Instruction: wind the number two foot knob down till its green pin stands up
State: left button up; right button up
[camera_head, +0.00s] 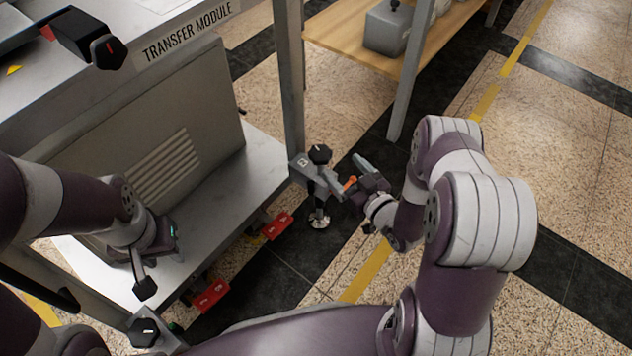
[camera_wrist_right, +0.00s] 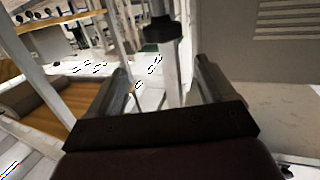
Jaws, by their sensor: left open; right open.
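A black knob (camera_head: 320,153) tops a grey foot bracket at the table's corner leg; the bracket carries a white mark too small to read surely. Its round metal foot (camera_head: 319,221) is on the floor below. My right gripper (camera_head: 352,177) is open just right of this bracket, apart from the knob. In the right wrist view a black knob (camera_wrist_right: 164,28) on a pale post shows ahead, beyond the open fingers. My left gripper (camera_head: 160,264) is open over the lower shelf. A second black knob (camera_head: 143,331) is at the near corner. I make out no raised green pin.
The transfer module table (camera_head: 187,38) with its lower shelf (camera_head: 262,152) fills the left. Two red pieces (camera_head: 277,225) (camera_head: 210,295) jut below the shelf edge. A wooden shelf (camera_head: 345,27) stands behind. Floor at right is clear.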

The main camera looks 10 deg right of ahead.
aim_at(316, 147)
jog(key=shift+t+y, duration=0.3)
jog(key=shift+t, duration=0.2)
jog(key=b+x, duration=0.2)
jog(key=x, duration=0.1)
jog(key=f+b+x, duration=0.1)
jog(key=b+x, duration=0.1)
jog(key=x, duration=0.2)
jog(key=f+b+x, duration=0.1)
jog(key=b+x, duration=0.2)
jog(key=x, duration=0.1)
jog(key=shift+a+f, duration=0.2)
jog(key=shift+a, duration=0.1)
jog(key=shift+w+a+r, duration=0.1)
jog(key=shift+w, duration=0.15)
pick_arm(q)
notch_tip(316, 147, down, 9)
jog(key=shift+w, duration=0.1)
pick_arm(e)
jog(key=shift+c, duration=0.3)
jog(key=c, duration=0.9)
